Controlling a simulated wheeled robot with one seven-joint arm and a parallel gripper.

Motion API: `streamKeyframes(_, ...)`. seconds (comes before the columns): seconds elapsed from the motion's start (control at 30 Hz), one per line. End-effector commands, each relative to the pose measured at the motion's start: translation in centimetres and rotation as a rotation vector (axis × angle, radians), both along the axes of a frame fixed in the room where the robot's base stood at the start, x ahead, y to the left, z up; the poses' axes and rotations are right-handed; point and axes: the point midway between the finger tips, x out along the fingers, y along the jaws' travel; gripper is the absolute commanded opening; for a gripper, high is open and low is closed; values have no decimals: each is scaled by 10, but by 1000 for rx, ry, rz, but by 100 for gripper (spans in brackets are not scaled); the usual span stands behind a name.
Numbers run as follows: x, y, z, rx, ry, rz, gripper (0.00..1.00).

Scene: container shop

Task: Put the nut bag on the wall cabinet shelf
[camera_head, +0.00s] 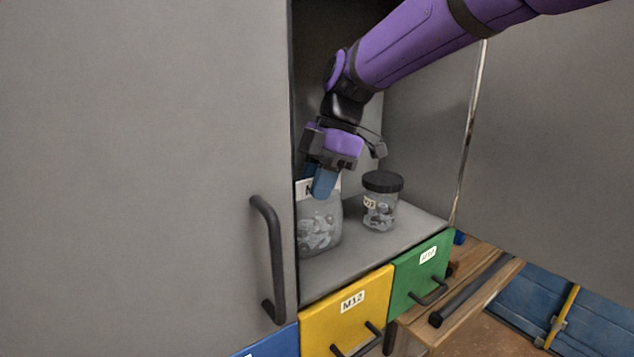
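The nut bag (318,232) is a clear bag of grey metal nuts with a white label near its top. It is upright inside the cabinet, at the left of the shelf (395,237), close to the door edge. Its base looks to be on the shelf or very near it. My gripper (321,184) points down at the top of the bag, with its blue fingertips close together around it. One finger covers part of the label. The gripper appears shut on the bag; the far finger is mostly hidden.
A clear jar with a black lid (381,202) stands on the shelf right of the bag. A grey door (150,170) with a dark handle is at the left. Yellow (330,312) and green (408,282) drawers sit below. Shelf space shows between bag and jar.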

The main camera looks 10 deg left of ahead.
Motion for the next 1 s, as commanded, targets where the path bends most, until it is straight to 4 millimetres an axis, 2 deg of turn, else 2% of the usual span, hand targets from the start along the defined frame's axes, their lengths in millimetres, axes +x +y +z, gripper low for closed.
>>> streamKeyframes(0.07, 0, 0, 0, 0, 0, 0, 36)
streamKeyframes(0.4, 1, 0, 4, 0, 0, 0, 36)
streamKeyframes(0.8, 18, -15, 56, 1, -1, -1, 36)
streamKeyframes(1.0, 22, -18, 70, 0, 0, 0, 36)
